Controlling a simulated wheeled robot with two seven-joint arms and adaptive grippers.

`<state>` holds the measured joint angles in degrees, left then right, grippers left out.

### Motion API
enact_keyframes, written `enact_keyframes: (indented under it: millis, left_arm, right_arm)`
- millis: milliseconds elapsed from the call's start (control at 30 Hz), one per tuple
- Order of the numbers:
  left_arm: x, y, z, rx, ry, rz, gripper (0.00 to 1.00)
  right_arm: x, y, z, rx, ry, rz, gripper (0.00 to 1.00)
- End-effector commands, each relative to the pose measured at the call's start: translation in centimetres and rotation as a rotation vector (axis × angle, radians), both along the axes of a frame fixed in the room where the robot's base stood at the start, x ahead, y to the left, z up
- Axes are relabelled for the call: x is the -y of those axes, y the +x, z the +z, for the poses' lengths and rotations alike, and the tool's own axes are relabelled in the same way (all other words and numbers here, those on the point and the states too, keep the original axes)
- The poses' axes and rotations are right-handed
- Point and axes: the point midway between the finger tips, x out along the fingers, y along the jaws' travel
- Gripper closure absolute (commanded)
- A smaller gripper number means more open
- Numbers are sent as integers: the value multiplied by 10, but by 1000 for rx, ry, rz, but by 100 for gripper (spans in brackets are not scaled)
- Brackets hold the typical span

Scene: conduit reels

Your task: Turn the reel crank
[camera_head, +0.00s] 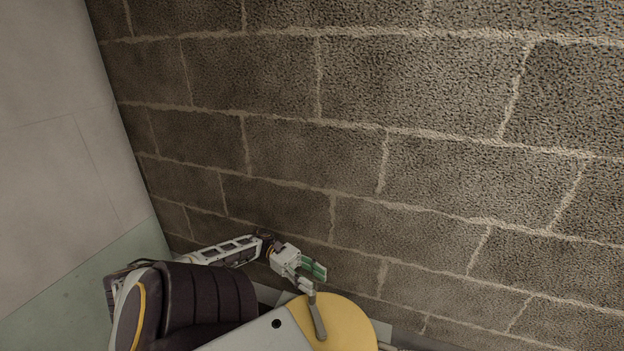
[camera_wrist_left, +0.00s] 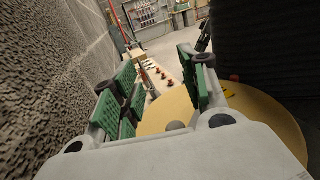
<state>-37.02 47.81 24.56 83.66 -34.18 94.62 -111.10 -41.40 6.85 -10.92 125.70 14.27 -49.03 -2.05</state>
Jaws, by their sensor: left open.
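The reel shows as a yellow disc (camera_head: 350,325) at the bottom of the head view, partly cut off by the frame edge. A grey crank (camera_head: 319,318) lies across its face. My left gripper (camera_head: 314,270), with green finger pads, is open beside the crank's upper end. In the left wrist view the open fingers (camera_wrist_left: 163,88) stand on either side of the yellow disc (camera_wrist_left: 168,108). A rounded grey knob (camera_wrist_left: 175,126) shows low between them. I cannot tell whether the fingers touch it. My right gripper is not in view.
A rough grey block wall (camera_head: 400,170) fills most of the head view, close behind the gripper; it also stands at the left of the wrist view (camera_wrist_left: 45,80). Several small orange and black items (camera_wrist_left: 160,73) lie beyond the reel. Open floor (camera_wrist_left: 172,45) lies farther off.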

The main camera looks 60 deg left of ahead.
Motion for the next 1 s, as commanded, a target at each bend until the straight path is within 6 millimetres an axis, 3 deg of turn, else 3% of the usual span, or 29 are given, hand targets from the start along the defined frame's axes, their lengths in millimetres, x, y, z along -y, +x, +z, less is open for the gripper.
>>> enact_keyframes:
  millis: [233, 633, 1000]
  left_arm:
    - [0, 0, 18, 1, -1, 0, 56]
    - [0, 0, 22, 1, 0, 1, 56]
    - [0, 0, 31, 0, -1, 2, 100]
  right_arm:
    - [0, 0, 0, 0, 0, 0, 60]
    - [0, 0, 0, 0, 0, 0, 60]
    - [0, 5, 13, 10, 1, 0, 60]
